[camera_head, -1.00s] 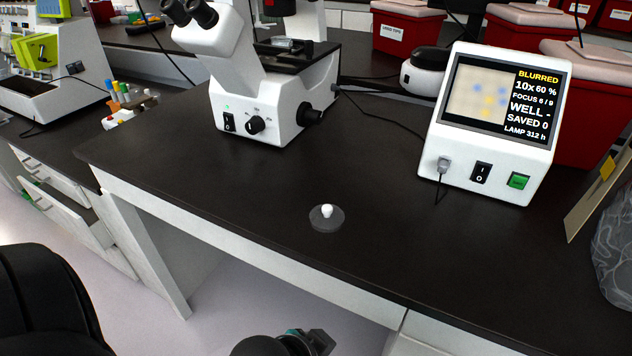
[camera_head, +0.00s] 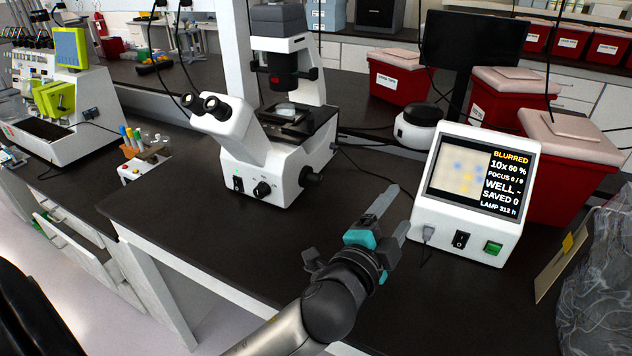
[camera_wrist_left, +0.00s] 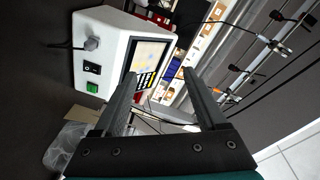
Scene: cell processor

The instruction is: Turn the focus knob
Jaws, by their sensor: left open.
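The white microscope (camera_head: 265,150) stands on the dark bench. A round black knob (camera_head: 312,177) is on its right side, and a smaller dark knob (camera_head: 262,189) is on its front; I cannot read which is labelled focus. The display unit (camera_head: 467,235) to the right shows "BLURRED", 10x and a focus reading out of 9. My left gripper (camera_head: 396,210) is open and empty above the bench, between the microscope and the display unit, apart from the knobs. In the left wrist view its fingers (camera_wrist_left: 160,73) point past the display unit (camera_wrist_left: 108,50). My right gripper is out of view.
Red bins (camera_head: 400,82) and a dark monitor (camera_head: 470,50) stand behind. A small round white device (camera_head: 418,128) sits behind the display unit. A clear bag (camera_head: 597,275) and a tan board (camera_head: 562,262) are at the right. The bench left of my arm (camera_head: 215,245) is clear.

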